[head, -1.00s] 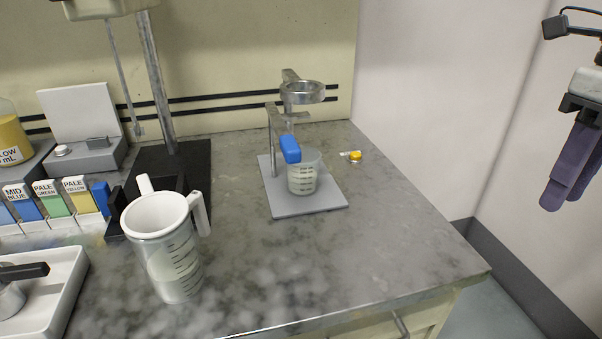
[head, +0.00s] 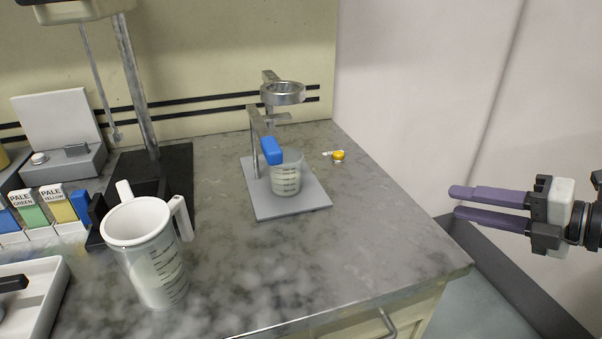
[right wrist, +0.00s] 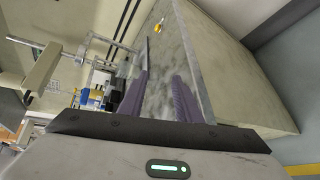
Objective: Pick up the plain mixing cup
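A small clear graduated cup (head: 286,182) with a blue tab (head: 271,150) stands upright on the grey plate of a metal ring stand. A larger graduated jug (head: 157,270) with a white rim and handle stands upright at the front left. Which of them is the plain mixing cup is not marked. My right gripper (head: 453,203) is open and empty, its purple fingers pointing left, beyond the counter's right edge and well apart from both vessels. In the right wrist view its two fingers (right wrist: 160,95) are spread with the counter behind them. My left gripper is not in view.
The stand's metal ring (head: 283,94) overhangs the small cup. A small yellow-capped item (head: 338,156) lies right of the plate (head: 310,205). Coloured labelled bottles (head: 57,208) and a white tray (head: 45,300) fill the left. The counter's right part (head: 385,235) is clear.

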